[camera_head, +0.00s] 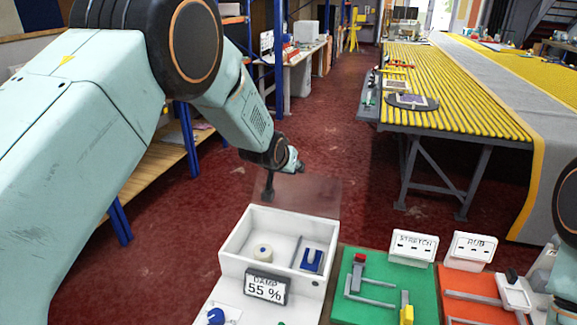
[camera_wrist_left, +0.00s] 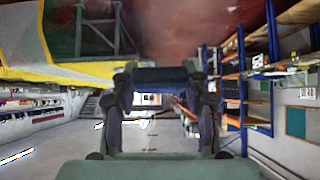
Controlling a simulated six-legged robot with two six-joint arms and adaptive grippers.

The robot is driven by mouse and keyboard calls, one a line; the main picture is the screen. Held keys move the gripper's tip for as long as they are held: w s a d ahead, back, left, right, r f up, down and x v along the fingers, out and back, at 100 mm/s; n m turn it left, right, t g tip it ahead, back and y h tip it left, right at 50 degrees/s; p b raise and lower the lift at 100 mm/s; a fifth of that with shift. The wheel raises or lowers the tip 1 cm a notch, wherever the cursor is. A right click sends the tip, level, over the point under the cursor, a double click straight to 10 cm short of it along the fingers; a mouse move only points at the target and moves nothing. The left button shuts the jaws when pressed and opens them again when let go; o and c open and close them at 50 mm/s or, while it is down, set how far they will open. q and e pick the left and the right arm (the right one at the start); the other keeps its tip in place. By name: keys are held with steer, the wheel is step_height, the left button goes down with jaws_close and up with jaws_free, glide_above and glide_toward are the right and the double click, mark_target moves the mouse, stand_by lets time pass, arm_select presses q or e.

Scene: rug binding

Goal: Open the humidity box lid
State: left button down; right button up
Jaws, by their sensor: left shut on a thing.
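The humidity box (camera_head: 235,258) is a white open-topped box at the bottom middle of the head view, with a "DAMP 55 %" display (camera_head: 267,287) on its front. Its clear lid (camera_head: 312,198) stands raised at the back edge, leaving the inside in view. A round cream piece (camera_head: 263,253) and a blue piece (camera_head: 311,261) lie inside. My left gripper (camera_head: 268,190) is at the lid's left part, shut on it; the exact grip is small and dark. Its fingers (camera_wrist_left: 162,76) show in the left wrist view, with the lid hard to make out.
Right of the box are a green board (camera_head: 373,313) with a grey track and an orange board (camera_head: 468,300), with labelled white blocks (camera_head: 414,246) behind. A long yellow roller table (camera_head: 450,90) stands at the back right. Red floor (camera_head: 190,260) is clear behind the box.

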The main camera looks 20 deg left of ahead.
arm_select(q)
steer(key=shift+w+r, duration=0.3)
steer(key=shift+w, duration=0.1)
steer(key=c, duration=1.1)
jaws_free()
steer(key=o, duration=0.5)
steer(key=shift+s+f, duration=0.15)
steer(key=shift+f, duration=0.05)
steer(key=shift+c, duration=0.2)
steer(key=v, duration=1.2)
